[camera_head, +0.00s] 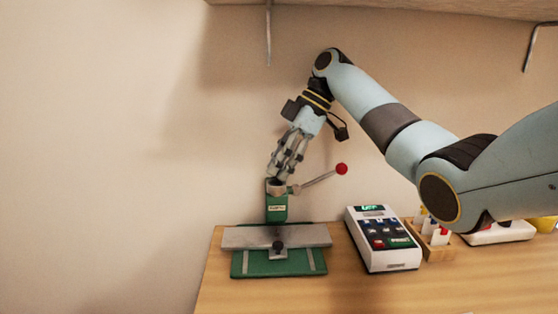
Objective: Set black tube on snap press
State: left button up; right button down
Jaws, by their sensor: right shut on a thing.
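The snap press (277,212) is green, with a grey plate (240,237) across its base and a lever that ends in a red knob (341,169). It stands at the left end of the table. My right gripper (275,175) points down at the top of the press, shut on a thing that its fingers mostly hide. A small dark piece (277,185) shows right below the fingertips, at the top of the press column. I cannot tell whether it is the black tube's end or part of the press. My left gripper is not in view.
A white device (382,254) with dark keys and a green display stands right of the press. A wooden rack (439,252) with small bottles is beyond it, under my right arm. A shelf (390,8) hangs above. The table's left edge is close to the press.

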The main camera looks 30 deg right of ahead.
dwell(0.7)
jog(key=shift+p, duration=0.35)
jog(key=shift+f+b, duration=0.3)
jog(key=shift+f, duration=0.3)
jog(key=c, duration=1.3)
grip_release()
jog(key=shift+c, duration=0.2)
jog(key=p+v, duration=0.8)
jog(key=v, duration=0.3)
